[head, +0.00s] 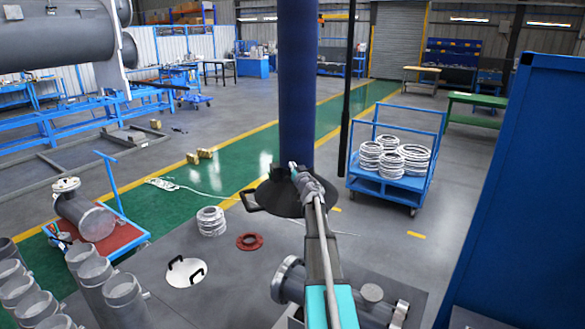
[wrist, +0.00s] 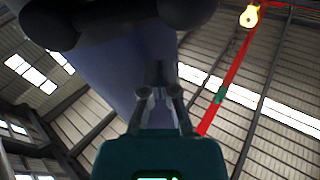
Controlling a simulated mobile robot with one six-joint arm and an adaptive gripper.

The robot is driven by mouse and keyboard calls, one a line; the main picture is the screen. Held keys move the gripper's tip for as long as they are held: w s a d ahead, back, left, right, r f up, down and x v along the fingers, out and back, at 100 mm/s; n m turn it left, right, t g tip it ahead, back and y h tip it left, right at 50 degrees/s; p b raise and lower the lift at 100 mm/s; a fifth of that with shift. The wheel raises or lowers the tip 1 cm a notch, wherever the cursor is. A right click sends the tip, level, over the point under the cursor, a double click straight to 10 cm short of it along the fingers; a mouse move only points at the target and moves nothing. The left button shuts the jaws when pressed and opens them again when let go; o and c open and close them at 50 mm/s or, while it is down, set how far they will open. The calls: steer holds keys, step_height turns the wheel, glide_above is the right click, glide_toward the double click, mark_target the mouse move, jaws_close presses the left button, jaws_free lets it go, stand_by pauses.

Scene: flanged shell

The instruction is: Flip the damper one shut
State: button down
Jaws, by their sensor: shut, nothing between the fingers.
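A dark blue vertical duct (head: 297,80) rises from a wide black hood (head: 277,202) with a loop handle at its left side. My gripper (head: 293,168) is in front of the duct's lower end, just above the hood; I cannot tell whether it touches. In the wrist view my gripper (wrist: 158,72) points up along the blue duct (wrist: 105,70), fingers together and empty. Dark rounded shapes (wrist: 50,25) cross the top of that view. I cannot make out a damper or its lever clearly in either view.
A blue cart (head: 385,184) with white rings stands right of the hood. A black post (head: 348,90) rises beside the duct. Grey pipe stubs (head: 92,270) stand at front left. A tall blue panel (head: 520,180) blocks the right.

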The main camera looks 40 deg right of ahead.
steer(key=b+v, duration=0.3)
steer(key=v, duration=1.7)
steer(key=shift+d+r, duration=0.2)
steer(key=shift+r, duration=0.1)
steer(key=shift+a+f, duration=0.1)
steer(key=shift+a, duration=0.05)
steer(key=w+a+f+m+g+h+b, duration=0.3)
steer(key=a+f+g, duration=0.7)
steer(key=a+f, duration=0.8)
steer(key=s+a+f+n+g+y+b, duration=0.1)
steer(key=s+a+f+n+g+y, duration=0.1)
steer(key=a, duration=0.7)
steer(key=s+a+f+n+g+y+b, duration=0.1)
steer(key=s+a+f+n+g+y, duration=0.2)
steer(key=s+a, duration=0.3)
steer(key=s+a+f+n+g+y+b, duration=0.2)
steer(key=s+a+f+g+y, duration=0.1)
steer(key=a, duration=0.9)
step_height(320, 180, down, 2)
steer(key=shift+s+f+n+g+y, duration=0.1)
steer(key=shift+s+n+g+y, duration=0.25)
steer(key=shift+s, duration=0.55)
